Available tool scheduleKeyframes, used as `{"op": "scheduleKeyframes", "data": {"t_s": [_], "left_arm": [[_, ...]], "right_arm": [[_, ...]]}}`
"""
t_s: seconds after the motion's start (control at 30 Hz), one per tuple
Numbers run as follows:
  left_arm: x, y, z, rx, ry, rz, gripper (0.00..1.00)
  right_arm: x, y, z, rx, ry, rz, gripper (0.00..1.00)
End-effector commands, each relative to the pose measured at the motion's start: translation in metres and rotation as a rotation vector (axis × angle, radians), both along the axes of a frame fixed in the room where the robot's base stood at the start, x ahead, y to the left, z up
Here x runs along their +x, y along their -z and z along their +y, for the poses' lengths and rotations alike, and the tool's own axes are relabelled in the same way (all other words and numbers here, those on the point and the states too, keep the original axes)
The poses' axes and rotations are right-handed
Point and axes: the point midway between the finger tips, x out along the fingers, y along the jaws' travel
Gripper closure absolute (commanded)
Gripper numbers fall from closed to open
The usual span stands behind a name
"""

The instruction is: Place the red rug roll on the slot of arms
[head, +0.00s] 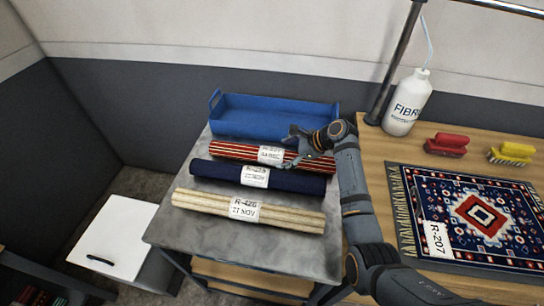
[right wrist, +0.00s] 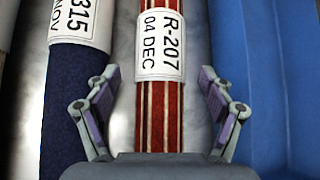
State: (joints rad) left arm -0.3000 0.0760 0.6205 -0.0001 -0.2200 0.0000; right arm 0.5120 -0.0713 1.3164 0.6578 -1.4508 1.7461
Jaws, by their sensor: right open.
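The red rug roll (head: 232,149), striped red and cream with a white label, lies on the grey metal table (head: 165,232), the farthest of three rolls there. The right wrist view shows its label (right wrist: 161,44) reading R-207, 04 DEC. My right gripper (head: 296,158) is over the right part of the red roll. In the right wrist view my right gripper (right wrist: 158,85) is open, one finger on each side of the roll, with gaps visible between fingers and roll. My left gripper is not in view. I cannot make out a slot of arms.
A navy roll (head: 212,170) and a cream roll (head: 200,203) lie in front of the red one. A blue tray (head: 275,120) stands behind it. On the wooden table at right are a patterned rug (head: 480,212), a white bottle (head: 407,104) and two brushes. A white cabinet (head: 115,235) stands at left.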

Motion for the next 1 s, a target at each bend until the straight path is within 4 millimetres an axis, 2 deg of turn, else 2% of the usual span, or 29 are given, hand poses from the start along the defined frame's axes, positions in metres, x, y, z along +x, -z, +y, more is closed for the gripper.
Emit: {"op": "scheduleKeyframes", "data": {"t_s": [0.03, 0.2, 0.43, 1.0], "left_arm": [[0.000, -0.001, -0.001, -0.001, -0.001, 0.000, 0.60], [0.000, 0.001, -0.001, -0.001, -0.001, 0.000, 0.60], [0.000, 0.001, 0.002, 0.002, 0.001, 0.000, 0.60], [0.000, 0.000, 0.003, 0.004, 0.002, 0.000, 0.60]], "right_arm": [[0.002, 0.006, 0.008, 0.004, -0.001, 0.004, 0.19], [0.009, 0.021, 0.022, 0.001, -0.001, 0.001, 0.19], [0.010, 0.023, 0.023, 0.000, 0.000, 0.000, 0.19], [0.009, 0.023, 0.023, 0.000, -0.001, 0.001, 0.95]]}}
